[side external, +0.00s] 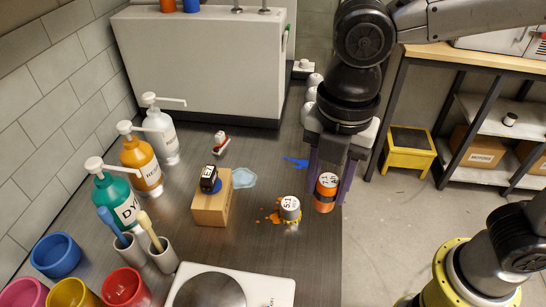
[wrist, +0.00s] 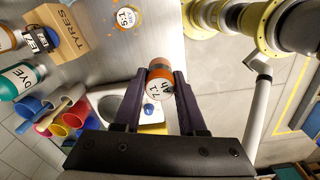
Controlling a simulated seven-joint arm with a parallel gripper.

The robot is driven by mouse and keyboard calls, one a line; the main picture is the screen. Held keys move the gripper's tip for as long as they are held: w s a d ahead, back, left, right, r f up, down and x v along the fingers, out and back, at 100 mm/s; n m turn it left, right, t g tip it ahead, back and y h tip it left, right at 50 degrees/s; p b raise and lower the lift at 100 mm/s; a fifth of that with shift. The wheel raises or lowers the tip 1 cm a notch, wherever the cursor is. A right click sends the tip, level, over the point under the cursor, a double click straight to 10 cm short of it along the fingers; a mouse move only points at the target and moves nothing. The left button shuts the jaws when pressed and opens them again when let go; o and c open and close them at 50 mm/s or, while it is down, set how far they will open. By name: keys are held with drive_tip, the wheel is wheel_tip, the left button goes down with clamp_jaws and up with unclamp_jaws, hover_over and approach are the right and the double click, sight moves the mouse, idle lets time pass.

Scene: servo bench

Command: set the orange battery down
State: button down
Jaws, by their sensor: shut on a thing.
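The orange battery (side external: 326,194) is a short cylinder with a dark band and a label on its top. It is upright near the right edge of the bench. My gripper (side external: 330,182) comes down from above with its purple fingers on either side of the battery, shut on it. In the wrist view the battery (wrist: 159,72) sits between the two fingertips (wrist: 160,79). I cannot tell whether its base touches the bench (side external: 265,255).
Pump bottles (side external: 140,160), coloured cups (side external: 123,288) and a white scale (side external: 270,290) lie left and in front. The bench's right edge is close.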

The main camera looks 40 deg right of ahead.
drive_tip(key=w+d+f+m, duration=0.1)
drive_tip(key=w+d+m, duration=0.1)
drive_tip(key=w+d, duration=1.1)
drive_tip(key=w+a+f, duration=0.1)
drive_tip(key=w+f, duration=0.2)
drive_tip(key=w, duration=0.1)
drive_tip(key=w+a+f, duration=0.2)
drive_tip(key=w, duration=0.2)
drive_tip(key=w+a+f, duration=0.1)
drive_tip(key=w+f, duration=0.2)
drive_tip(key=w, duration=0.2)
drive_tip(key=shift+w+a+f, duration=0.1)
drive_tip(key=shift+a+f, duration=0.2)
drive_tip(key=shift+w+a+f, duration=0.15)
drive_tip(key=shift+w+f, duration=0.35)
drive_tip(key=shift+f, duration=0.1)
drive_tip(key=shift+w+f, duration=0.1)
drive_tip(key=shift+f, duration=1.5)
drive_tip(key=shift+f, duration=0.2)
drive_tip(key=shift+c, duration=2.4)
unclamp_jaws()
